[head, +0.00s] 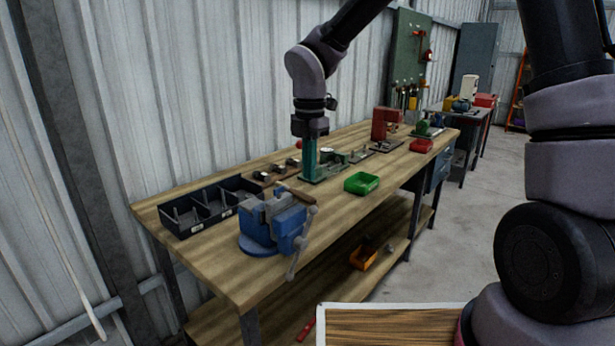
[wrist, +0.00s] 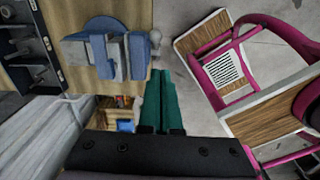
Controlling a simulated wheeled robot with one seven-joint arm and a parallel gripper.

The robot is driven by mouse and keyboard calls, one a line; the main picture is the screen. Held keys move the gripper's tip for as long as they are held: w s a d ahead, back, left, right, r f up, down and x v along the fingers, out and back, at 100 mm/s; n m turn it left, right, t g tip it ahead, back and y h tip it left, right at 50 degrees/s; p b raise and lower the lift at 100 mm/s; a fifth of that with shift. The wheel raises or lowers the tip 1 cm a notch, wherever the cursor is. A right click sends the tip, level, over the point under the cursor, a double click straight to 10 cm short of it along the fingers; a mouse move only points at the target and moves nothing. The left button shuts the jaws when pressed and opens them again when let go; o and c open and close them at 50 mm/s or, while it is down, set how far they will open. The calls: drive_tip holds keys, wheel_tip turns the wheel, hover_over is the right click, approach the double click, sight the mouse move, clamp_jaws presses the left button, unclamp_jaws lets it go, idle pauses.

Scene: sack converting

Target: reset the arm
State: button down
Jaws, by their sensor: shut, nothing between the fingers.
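My gripper (head: 309,172) hangs pointing down at the end of my raised arm, in front of the workbench (head: 340,215) as the head view sees it. Its two green fingers are closed together with nothing between them. In the wrist view the gripper (wrist: 162,78) points past the bench edge, with the blue vise (wrist: 110,50) to the upper left of the fingertips. In the head view the vise (head: 274,222) stands at the bench's near end, left of and below the gripper. How high the fingertips are above the bench is hard to tell.
A dark divided tray (head: 205,212), a green bin (head: 361,183), a red bin (head: 421,146) and a red press (head: 384,122) stand on the bench. An orange bin (head: 363,257) is on the lower shelf. A corrugated wall (head: 190,80) runs behind. Floor (head: 465,215) is open to the right.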

drive_tip(key=s+d+r+m+t, duration=0.3)
drive_tip(key=d+r+m, duration=1)
drive_tip(key=d+m, duration=0.4)
drive_tip(key=s+d+r+m+t+y, duration=0.1)
drive_tip(key=s+d+r+m+t, duration=0.1)
drive_tip(key=m, duration=0.5)
drive_tip(key=s+d+r+m+t, duration=0.2)
drive_tip(key=s+d+r+m, duration=0.2)
drive_tip(key=s+d+m, duration=0.3)
drive_tip(key=shift+d+m+y, duration=0.4)
drive_tip(key=shift+m, duration=0.1)
drive_tip(key=c, duration=1.5)
unclamp_jaws()
drive_tip(key=shift+c, duration=0.2)
